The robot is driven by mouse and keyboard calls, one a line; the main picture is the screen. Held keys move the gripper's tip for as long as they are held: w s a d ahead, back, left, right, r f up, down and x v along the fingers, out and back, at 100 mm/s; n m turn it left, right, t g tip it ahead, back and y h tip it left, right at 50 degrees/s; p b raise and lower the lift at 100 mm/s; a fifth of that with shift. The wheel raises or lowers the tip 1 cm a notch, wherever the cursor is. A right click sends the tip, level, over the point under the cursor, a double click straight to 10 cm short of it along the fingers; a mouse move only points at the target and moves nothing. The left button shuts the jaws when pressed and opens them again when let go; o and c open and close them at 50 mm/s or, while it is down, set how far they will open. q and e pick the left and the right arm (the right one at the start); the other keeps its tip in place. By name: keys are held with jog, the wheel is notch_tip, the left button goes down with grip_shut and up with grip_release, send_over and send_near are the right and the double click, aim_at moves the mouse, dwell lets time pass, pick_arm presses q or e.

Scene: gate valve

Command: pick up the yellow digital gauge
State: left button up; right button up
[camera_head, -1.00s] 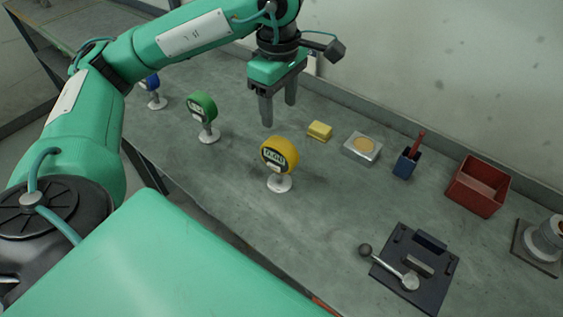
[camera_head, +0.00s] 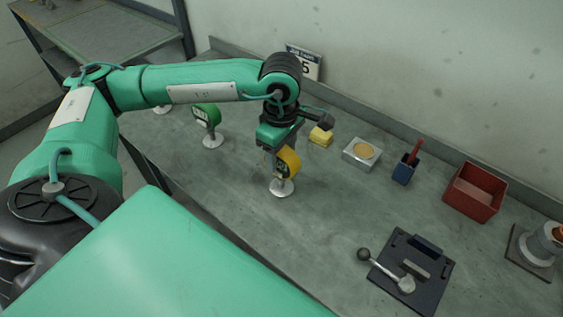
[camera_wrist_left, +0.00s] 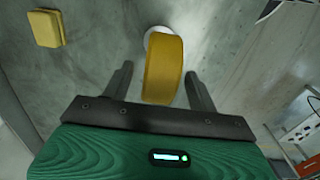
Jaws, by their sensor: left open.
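The yellow digital gauge (camera_head: 288,161) stands upright on its round white foot on the grey bench. My left gripper (camera_head: 276,160) is lowered over it, and its fingers partly hide the gauge's face in the head view. In the left wrist view the gauge's yellow rim (camera_wrist_left: 163,70) lies between the two open fingers (camera_wrist_left: 158,85), with a gap on each side. The white foot shows just beyond the rim. My right gripper is not in view.
A green gauge (camera_head: 207,116) stands to the left. A yellow block (camera_head: 320,136), a metal box (camera_head: 361,153), a blue cup (camera_head: 404,170) and a red bin (camera_head: 474,191) line the back. A black fixture with a lever (camera_head: 415,270) lies front right.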

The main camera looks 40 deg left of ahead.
pick_arm(q)
grip_shut()
jog(key=shift+r, duration=0.1)
